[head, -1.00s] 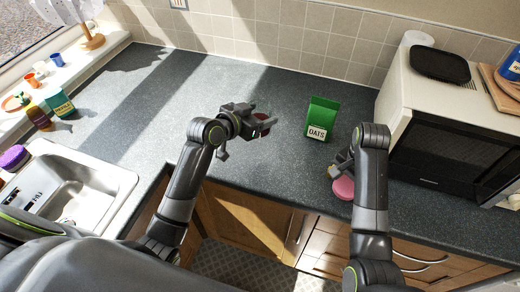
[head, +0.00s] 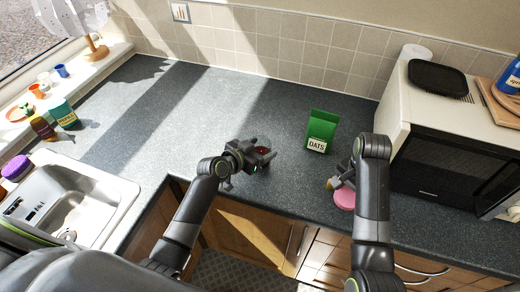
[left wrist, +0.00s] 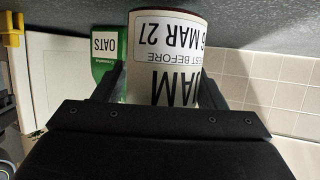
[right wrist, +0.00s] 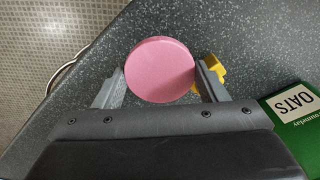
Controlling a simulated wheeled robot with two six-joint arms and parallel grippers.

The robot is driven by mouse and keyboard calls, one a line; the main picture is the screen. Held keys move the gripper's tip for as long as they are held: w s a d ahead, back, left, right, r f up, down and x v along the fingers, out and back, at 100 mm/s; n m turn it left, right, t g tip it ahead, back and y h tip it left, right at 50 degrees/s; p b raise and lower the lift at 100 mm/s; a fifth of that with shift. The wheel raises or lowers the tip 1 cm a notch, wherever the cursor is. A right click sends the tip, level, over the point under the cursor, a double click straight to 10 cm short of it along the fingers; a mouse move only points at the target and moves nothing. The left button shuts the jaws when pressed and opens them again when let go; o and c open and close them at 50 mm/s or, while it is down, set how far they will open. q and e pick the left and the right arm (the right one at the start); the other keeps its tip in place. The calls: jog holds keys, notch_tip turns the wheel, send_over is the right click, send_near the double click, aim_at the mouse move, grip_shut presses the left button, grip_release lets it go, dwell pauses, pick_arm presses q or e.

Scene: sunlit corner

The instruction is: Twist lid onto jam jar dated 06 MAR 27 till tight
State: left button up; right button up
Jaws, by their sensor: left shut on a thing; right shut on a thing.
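A jam jar with a white label (left wrist: 165,50) is between my left gripper's fingers. Its label reads upside down in the left wrist view, with "JAM", "BEST BEFORE" and "6 MAR 27" visible; the first digit is cut off. In the head view the jar (head: 262,149) shows only as a small dark red patch. My left gripper (head: 265,158) is shut on it over the counter. A round pink lid (right wrist: 160,69) is between the fingers of my right gripper (right wrist: 160,88), shut on it. It shows near the counter's front edge in the head view (head: 345,200). Jar and lid are apart.
A green oats box (head: 321,131) stands on the counter behind and between the grippers. A microwave (head: 440,150) is at the right, a sink (head: 75,205) at the left. A small yellow piece (right wrist: 215,70) shows beside my right finger.

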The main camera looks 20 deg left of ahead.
pick_arm(q)
jog(key=shift+f, duration=0.35)
jog(key=shift+f, duration=0.1)
pick_arm(e)
jog(key=shift+f, duration=0.1)
pick_arm(q)
jog(key=o, duration=1.1)
jog(key=shift+f, duration=0.15)
jog(key=shift+c, duration=0.2)
pick_arm(e)
jog(key=shift+f, duration=0.1)
pick_arm(q)
jog(key=o, duration=0.4)
jog(key=shift+o, duration=0.2)
jog(key=shift+r, duration=0.2)
pick_arm(e)
jog(key=shift+r, duration=0.2)
pick_arm(q)
jog(key=b+v, duration=0.2)
jog(key=v, duration=1)
pick_arm(e)
notch_tip(320, 180, down, 2)
